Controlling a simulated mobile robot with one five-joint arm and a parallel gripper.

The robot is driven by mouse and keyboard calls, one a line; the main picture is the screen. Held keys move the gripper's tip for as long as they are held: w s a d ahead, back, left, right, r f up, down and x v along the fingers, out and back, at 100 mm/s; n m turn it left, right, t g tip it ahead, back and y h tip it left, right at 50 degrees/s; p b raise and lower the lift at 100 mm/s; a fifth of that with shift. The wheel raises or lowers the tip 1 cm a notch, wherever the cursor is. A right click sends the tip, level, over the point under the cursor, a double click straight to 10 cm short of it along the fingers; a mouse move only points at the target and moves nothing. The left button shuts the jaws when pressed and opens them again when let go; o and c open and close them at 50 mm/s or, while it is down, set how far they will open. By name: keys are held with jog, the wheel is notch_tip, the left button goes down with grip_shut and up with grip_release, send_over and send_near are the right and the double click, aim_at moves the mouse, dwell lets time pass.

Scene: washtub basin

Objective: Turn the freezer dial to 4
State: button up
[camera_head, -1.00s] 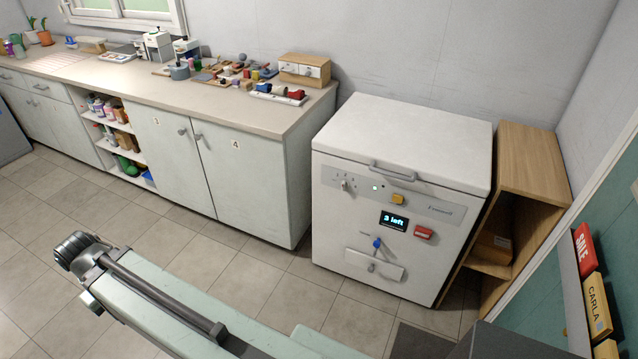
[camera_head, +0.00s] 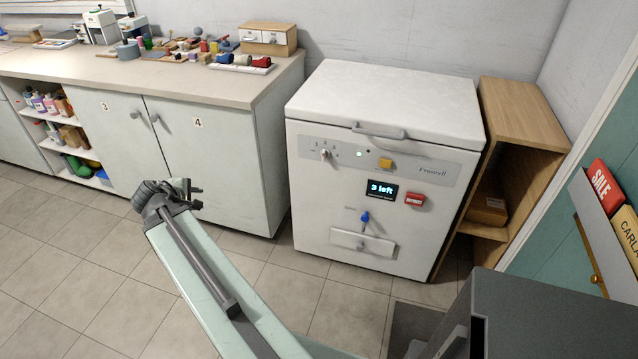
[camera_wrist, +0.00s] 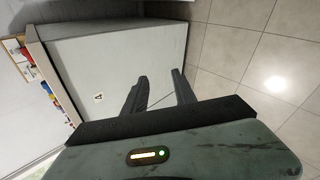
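The white chest freezer (camera_head: 385,110) stands on the floor right of the counter. Its dial (camera_head: 325,154) is a small pale knob at the left of the grey front panel, with small marks above it that are too small to read. My gripper (camera_head: 195,193) is left of the freezer, in front of the counter cabinets, well apart from the dial. In the wrist view my gripper (camera_wrist: 160,90) shows two dark fingers with a gap between them and nothing held. That view faces the cabinet side and floor; the dial is not in it.
The freezer front also has a yellow button (camera_head: 385,163), a "3 left" display (camera_head: 381,191), a red button (camera_head: 415,199) and a blue knob (camera_head: 365,217). A wooden shelf (camera_head: 520,110) stands close on the right.

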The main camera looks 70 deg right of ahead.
jog(key=s+d+f+n+g+h+b, duration=0.1)
jog(key=s+d+f+n+h+b, duration=0.2)
jog(key=s+d, duration=0.45)
jog(key=s+d+f+n+h+b, duration=0.15)
jog(key=s+d+b, duration=0.35)
jog(key=d, duration=0.5)
jog(key=n+h+b, duration=0.5)
jog(key=n+b, duration=0.5)
send_near(323, 157)
jog(key=d, duration=0.9)
jog(key=shift+w+d+r, duration=0.15)
jog(key=shift+w+d, duration=0.05)
jog(key=shift+w, duration=0.15)
grip_shut()
jog(key=shift+w+a, duration=0.1)
